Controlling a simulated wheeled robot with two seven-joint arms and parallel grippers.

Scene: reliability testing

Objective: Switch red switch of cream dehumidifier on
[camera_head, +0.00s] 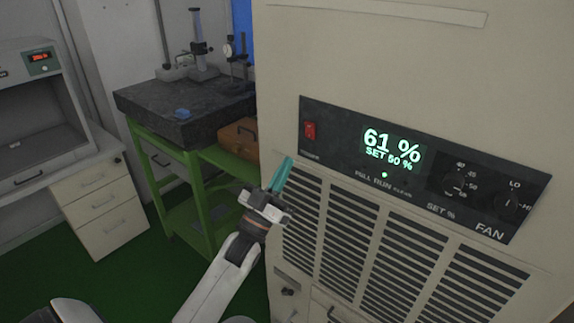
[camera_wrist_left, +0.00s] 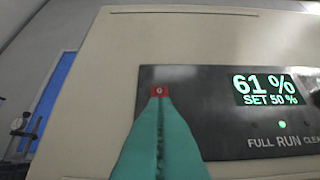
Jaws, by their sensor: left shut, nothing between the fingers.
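The cream dehumidifier (camera_head: 370,60) fills the right side of the head view. Its dark control panel (camera_head: 340,150) has the small red switch (camera_head: 310,131) at the left end. The display (camera_head: 391,149) is lit and reads 61 % and SET 50 %, with a green light below it. My left gripper (camera_head: 287,162) is shut and empty, its teal fingers pointing up just below and left of the switch. In the left wrist view the fingertips (camera_wrist_left: 159,98) overlap the lower edge of the red switch (camera_wrist_left: 159,89); I cannot tell whether they touch it. My right gripper is not in view.
Two knobs (camera_head: 459,184) sit at the panel's right end, above louvred vents (camera_head: 345,240). Left of the dehumidifier stand a dark stone table (camera_head: 165,115) on a green frame, holding gauge stands, and a drawer cabinet (camera_head: 100,205). Green floor (camera_head: 130,270) is open between them.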

